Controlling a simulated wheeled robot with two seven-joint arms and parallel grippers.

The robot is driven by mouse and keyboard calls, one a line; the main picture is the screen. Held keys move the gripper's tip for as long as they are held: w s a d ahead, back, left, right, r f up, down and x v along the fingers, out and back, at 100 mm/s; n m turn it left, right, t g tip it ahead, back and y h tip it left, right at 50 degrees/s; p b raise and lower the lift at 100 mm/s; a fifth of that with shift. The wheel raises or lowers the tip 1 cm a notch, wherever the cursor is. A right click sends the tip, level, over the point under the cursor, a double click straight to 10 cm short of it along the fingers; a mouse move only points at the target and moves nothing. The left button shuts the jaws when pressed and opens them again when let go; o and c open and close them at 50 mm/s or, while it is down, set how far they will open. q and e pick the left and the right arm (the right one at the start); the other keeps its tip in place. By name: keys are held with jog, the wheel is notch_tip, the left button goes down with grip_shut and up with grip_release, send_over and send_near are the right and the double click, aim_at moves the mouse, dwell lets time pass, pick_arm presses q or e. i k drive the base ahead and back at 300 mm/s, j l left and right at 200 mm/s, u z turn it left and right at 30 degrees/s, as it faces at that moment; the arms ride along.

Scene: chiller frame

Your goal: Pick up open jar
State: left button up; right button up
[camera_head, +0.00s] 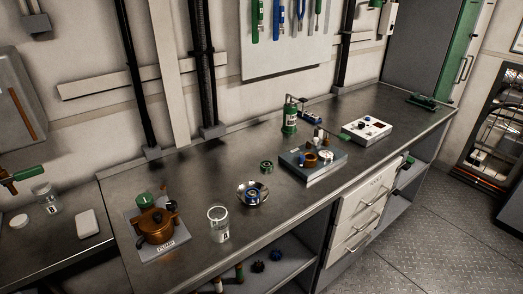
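A clear glass jar (218,226) with a small dark-marked label stands upright near the front edge of the main bench. Its top looks open, with no lid on it. A second clear glass jar (46,198) stands on the lower left bench; whether its top is open is hard to tell. A round white disc (19,221) lies beside that second jar. Neither of my grippers is in view.
On the main bench (190,190), a brown pump (156,226) on a grey plate stands left of the jar. A metal bowl (253,194) holding a blue part is to its right. A green ring (266,167), a green bottle (289,118) and a grey block (312,164) stand farther back.

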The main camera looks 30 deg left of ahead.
aim_at(218, 218)
jog(key=j+u, duration=0.1)
jog(key=u, duration=1.05)
